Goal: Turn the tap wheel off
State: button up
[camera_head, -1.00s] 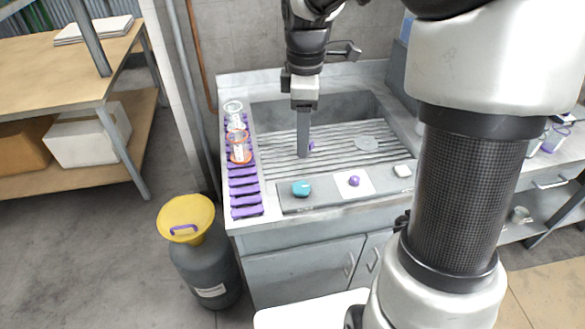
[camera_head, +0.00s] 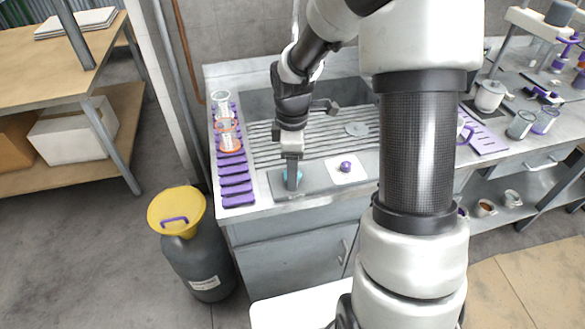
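A teal knob (camera_head: 299,175) sits on the grey panel along the sink's front edge, mostly hidden behind my gripper. A purple knob (camera_head: 346,166) stands on a white square to its right. I cannot tell from this view which of these is the tap wheel. My gripper (camera_head: 292,187) points down at the teal knob, with its finger in front of it. Only one finger outline shows, so its opening and any contact with the knob cannot be told.
A purple rack (camera_head: 236,190) with glassware (camera_head: 230,142) stands left of the sink. A yellow funnel (camera_head: 177,209) tops a grey drum on the floor at left. A white pot (camera_head: 490,95) and cups (camera_head: 520,124) stand on the right counter. My arm hides the sink's right side.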

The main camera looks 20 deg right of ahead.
jog(key=c, duration=1.1)
jog(key=shift+o, duration=0.2)
jog(key=shift+m, duration=0.4)
jog(key=m, duration=0.3)
jog(key=shift+m, duration=0.4)
jog(key=m, duration=0.4)
jog(key=shift+b, duration=0.4)
jog(key=m, duration=0.9)
jog(key=shift+m, duration=0.3)
